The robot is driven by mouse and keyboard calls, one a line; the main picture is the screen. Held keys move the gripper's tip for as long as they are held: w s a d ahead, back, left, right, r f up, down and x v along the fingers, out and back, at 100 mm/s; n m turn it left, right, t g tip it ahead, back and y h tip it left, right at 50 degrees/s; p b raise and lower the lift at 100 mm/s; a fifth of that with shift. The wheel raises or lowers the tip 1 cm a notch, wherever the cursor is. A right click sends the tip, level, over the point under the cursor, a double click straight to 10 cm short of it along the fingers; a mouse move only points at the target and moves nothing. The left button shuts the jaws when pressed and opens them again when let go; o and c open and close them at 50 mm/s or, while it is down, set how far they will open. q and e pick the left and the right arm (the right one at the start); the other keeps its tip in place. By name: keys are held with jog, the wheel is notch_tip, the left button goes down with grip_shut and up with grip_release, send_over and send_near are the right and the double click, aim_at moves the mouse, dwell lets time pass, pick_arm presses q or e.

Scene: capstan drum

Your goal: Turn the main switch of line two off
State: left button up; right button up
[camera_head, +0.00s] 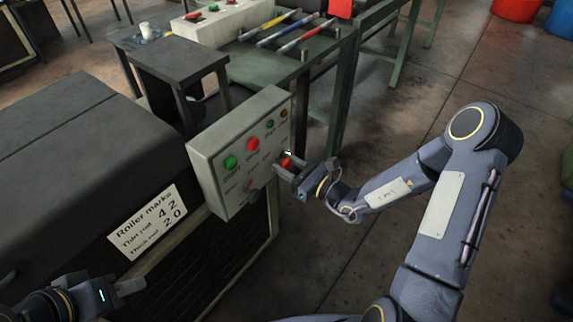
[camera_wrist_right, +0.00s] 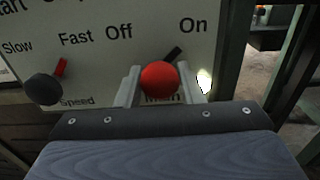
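The main switch (camera_wrist_right: 160,78) is a red round knob with a black pointer, low on the right of the panel face. Its pointer leans up and right, toward the word On. My right gripper (camera_wrist_right: 158,86) has one finger on each side of the red knob, with almost no gap showing, so it looks closed on it. In the head view the right gripper (camera_head: 287,164) is at the grey control box (camera_head: 215,175), covering part of the switch. My left gripper (camera_head: 128,287) is at the lower left, away from the panel; its opening cannot be made out.
A dark speed knob (camera_wrist_right: 43,89) with a red pointer sits left of the switch. Green and red buttons (camera_head: 253,144) are above. A dark machine housing (camera_head: 80,170) with a Roller marks label (camera_head: 147,221) fills the left.

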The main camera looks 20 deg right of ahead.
jog(key=shift+c, duration=1)
jog(key=shift+n, duration=0.3)
jog(key=n+b, duration=0.1)
jog(key=n, duration=0.1)
jog(key=n+b, duration=0.2)
jog(key=shift+f+n, duration=0.2)
jog(key=shift+n, duration=0.1)
jog(key=n+b, duration=1.1)
jog(key=b, duration=0.5)
jog(key=shift+d+n, duration=0.1)
jog(key=shift+n, duration=0.2)
jog(key=shift+r+n+b, duration=0.2)
jog(key=shift+n+b, duration=0.5)
jog(key=shift+b, duration=0.45)
jog(key=o, duration=0.9)
jog(key=shift+o, duration=0.2)
jog(key=shift+r, duration=0.1)
